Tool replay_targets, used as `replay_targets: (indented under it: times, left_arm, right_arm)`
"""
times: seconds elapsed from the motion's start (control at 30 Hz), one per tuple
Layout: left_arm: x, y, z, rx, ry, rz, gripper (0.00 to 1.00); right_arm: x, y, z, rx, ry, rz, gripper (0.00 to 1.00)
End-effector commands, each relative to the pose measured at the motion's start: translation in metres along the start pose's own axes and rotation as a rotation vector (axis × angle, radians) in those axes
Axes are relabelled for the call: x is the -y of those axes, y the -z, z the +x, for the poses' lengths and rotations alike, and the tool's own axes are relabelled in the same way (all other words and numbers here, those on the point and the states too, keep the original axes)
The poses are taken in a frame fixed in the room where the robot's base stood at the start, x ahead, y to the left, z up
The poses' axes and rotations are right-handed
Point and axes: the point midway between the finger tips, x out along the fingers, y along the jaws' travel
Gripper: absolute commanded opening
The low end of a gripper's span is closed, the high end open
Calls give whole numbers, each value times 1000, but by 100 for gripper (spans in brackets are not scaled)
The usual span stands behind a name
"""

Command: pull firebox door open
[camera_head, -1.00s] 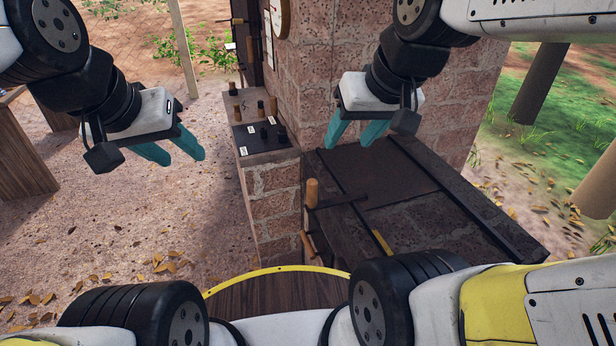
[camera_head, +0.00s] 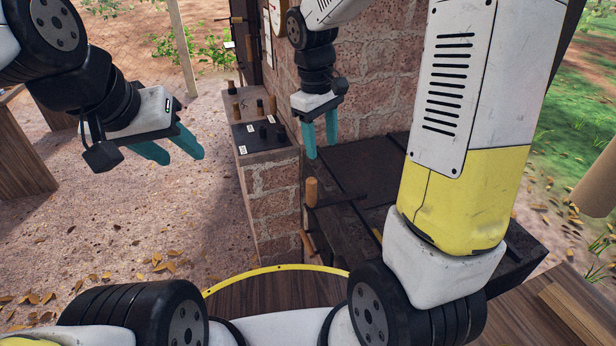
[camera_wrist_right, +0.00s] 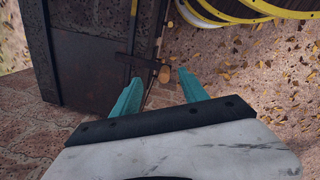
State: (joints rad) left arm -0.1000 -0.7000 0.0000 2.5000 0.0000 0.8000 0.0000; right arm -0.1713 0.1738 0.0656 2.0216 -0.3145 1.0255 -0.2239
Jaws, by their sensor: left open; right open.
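The firebox is a dark metal box (camera_head: 360,157) against the brick wall. A short upright wooden handle (camera_head: 311,192) on a dark bar stands at its near left corner. A second wooden handle (camera_head: 307,243) shows lower down. In the right wrist view, a wooden handle end (camera_wrist_right: 165,74) appears between and just beyond the fingertips. My right gripper (camera_head: 321,149) is open and empty, pointing down above and behind the upright handle, apart from it. My left gripper (camera_head: 184,156) is open and empty over the ground at left. My right arm hides much of the firebox.
A round yellow-rimmed wooden top (camera_head: 275,290) is in front of me. A wooden table (camera_head: 22,155) stands far left. The leaf-strewn ground at left is open.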

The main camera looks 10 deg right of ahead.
Motion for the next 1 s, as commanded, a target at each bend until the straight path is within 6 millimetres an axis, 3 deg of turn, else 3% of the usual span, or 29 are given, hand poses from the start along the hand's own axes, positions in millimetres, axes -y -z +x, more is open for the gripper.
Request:
replay_targets:
  times: [0.2,0.4,0.67,1.0]
  left_arm:
    - [0,0,0,0,0,0,45]
    - [0,0,0,0,0,0,45]
    - [0,0,0,0,0,0,45]
    - [0,0,0,0,0,0,45]
  right_arm:
    - [-3,40,60,164,2,-175,51]
    - [-1,64,107,272,6,-299,51]
    - [0,71,133,321,8,-355,51]
    - [-2,54,180,323,10,-355,51]
